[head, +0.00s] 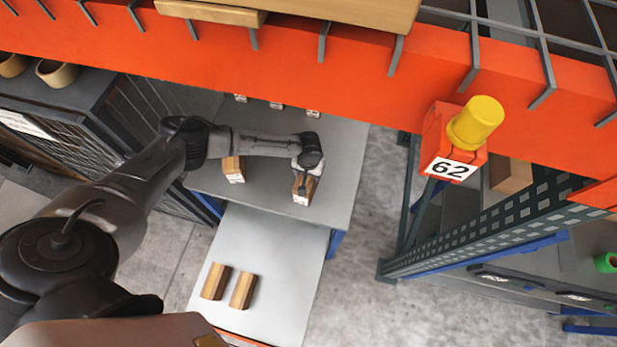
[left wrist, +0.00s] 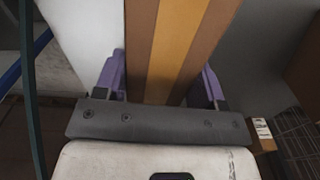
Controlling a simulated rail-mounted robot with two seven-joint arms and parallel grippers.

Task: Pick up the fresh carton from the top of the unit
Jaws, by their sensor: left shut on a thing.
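My left gripper (head: 305,175) is above the grey top of the unit (head: 330,215), near its right side. It is shut on a small brown carton (head: 303,191) with a white label. In the left wrist view, my left gripper (left wrist: 162,80) has its purple fingers on both sides of the carton (left wrist: 178,45), which has an orange-brown stripe. I cannot tell whether the carton still touches the top. A similar carton (head: 233,169) with a white label stands to its left. My right gripper is not in view.
An orange beam (head: 330,70) crosses overhead and partly hides several cartons (head: 276,105) at the back. Two cartons (head: 243,290) lie on the lower white surface (head: 275,250). A rack post with a yellow-capped box marked 62 (head: 452,168) stands at right.

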